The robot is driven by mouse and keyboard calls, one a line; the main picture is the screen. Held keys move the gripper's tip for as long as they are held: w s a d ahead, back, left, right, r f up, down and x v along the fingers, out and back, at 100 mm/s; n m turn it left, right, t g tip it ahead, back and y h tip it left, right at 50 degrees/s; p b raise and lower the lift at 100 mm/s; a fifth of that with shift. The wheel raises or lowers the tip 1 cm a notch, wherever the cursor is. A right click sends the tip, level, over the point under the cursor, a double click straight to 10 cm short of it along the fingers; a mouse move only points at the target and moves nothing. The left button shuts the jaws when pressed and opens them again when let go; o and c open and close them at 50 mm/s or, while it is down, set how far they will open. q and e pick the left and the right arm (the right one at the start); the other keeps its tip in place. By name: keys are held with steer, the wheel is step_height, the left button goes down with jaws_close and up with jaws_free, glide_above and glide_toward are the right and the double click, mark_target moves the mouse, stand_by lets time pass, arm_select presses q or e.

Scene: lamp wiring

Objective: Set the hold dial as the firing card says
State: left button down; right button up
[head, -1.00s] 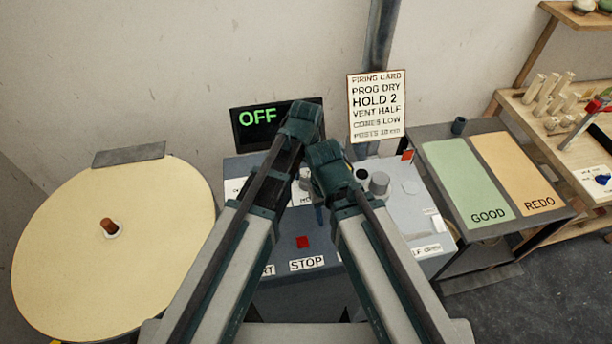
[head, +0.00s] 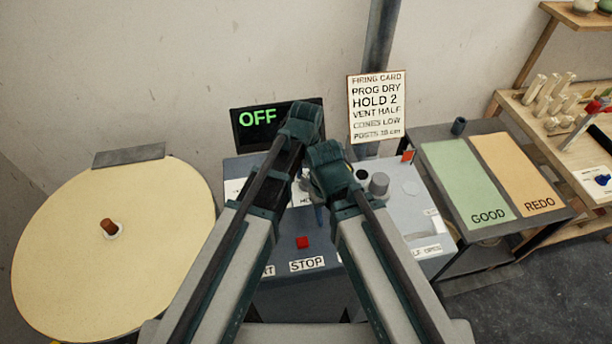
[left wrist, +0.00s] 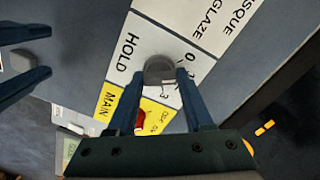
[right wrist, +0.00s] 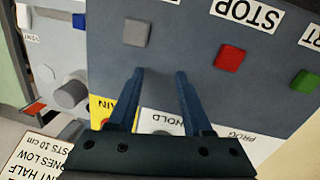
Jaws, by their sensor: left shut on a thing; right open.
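The firing card (head: 377,108) stands behind the control box in the head view and reads "PROG DRY, HOLD 2, VENT HALF". The hold dial (left wrist: 160,70) is a round grey knob on the white HOLD plate (left wrist: 128,52). My left gripper (left wrist: 160,77) is shut on the dial, one finger on each side. Printed marks 0 and 3 show beside it; I cannot read the dial's setting. My right gripper (right wrist: 160,75) is open and empty over the panel's lower front. In the head view my arms hide the dial.
The screen (head: 258,118) reads OFF. A red button (head: 302,242) sits above the STOP label. A red switch (left wrist: 138,122) on the yellow MAIN plate is close to my left fingers. A large round cream disc (head: 60,240) stands left; GOOD and REDO mats (head: 455,180) lie right.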

mark_target(306, 178)
arm_select(q)
steer(key=m, duration=0.5)
steer(key=shift+w, duration=0.1)
steer(key=shift+m, duration=2.4)
steer(key=shift+c, duration=1.5)
jaws_free()
steer(key=shift+r, duration=0.15)
arm_select(e)
steer(key=shift+r, duration=0.15)
arm_select(q)
step_height(306, 178, up, 14)
steer(key=p, duration=1.3)
steer(key=shift+f+p, duration=0.25)
steer(key=shift+p, duration=0.15)
arm_select(e)
step_height(306, 178, up, 14)
steer(key=shift+f, duration=0.2)
